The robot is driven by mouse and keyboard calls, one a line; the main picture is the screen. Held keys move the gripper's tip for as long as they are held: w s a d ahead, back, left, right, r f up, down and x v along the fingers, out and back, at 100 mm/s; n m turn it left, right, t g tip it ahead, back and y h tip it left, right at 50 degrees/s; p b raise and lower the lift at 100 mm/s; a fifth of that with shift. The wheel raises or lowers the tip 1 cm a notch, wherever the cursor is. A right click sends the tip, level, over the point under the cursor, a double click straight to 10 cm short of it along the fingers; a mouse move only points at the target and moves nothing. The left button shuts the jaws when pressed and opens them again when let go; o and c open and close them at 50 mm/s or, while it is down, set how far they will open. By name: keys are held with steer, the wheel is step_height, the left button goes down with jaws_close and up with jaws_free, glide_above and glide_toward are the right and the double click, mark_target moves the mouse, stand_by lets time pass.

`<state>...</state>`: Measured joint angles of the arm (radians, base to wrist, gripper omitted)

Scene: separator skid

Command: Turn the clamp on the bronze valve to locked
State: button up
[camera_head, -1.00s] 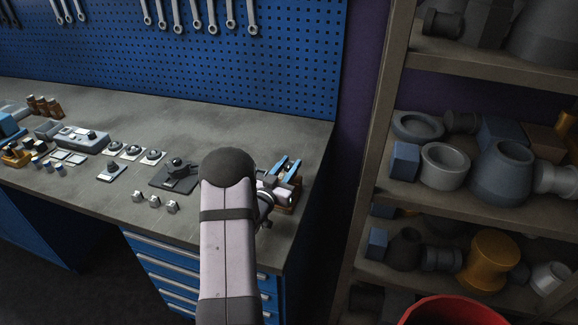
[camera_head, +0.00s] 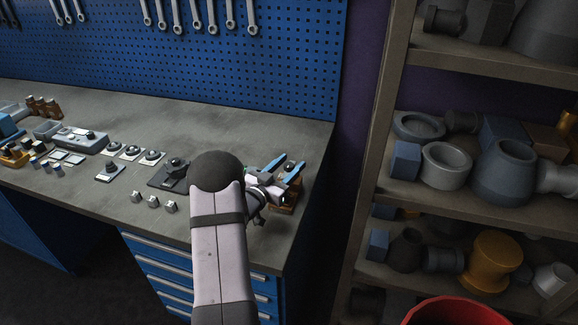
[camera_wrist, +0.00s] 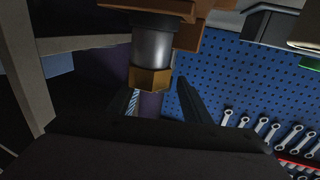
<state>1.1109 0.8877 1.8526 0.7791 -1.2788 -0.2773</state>
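The bronze valve (camera_head: 287,209) stands at the right front corner of the grey workbench, partly hidden by my arm and gripper. Blue bars show just above it; I cannot make out which part is the clamp or its position. In the wrist view, a brown-orange body (camera_wrist: 160,6), a grey cylinder (camera_wrist: 152,45) and a bronze hex collar (camera_wrist: 150,79) hang down from the top edge. My gripper (camera_wrist: 160,92) is open, its two dark fingers apart, with the collar showing between or just beyond their tips. Contact cannot be told.
Several small valves and fittings stand on the bench (camera_head: 230,125) to the left, including a dark plate with a knob (camera_head: 172,174). A blue pegboard (camera_head: 250,60) with wrenches is behind. A shelf of pipe parts and a red bin (camera_head: 455,310) are at the right.

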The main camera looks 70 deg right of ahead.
mark_target(286, 168)
steer(key=shift+a, duration=0.1)
steer(key=b+v, duration=0.2)
steer(key=v, duration=0.3)
steer(key=shift+w+a+f+b, duration=0.1)
steer(key=shift+w+a+b, duration=0.1)
steer(key=shift+a+b, duration=0.15)
steer(key=shift+w+a, duration=0.1)
steer(key=shift+a, duration=0.55)
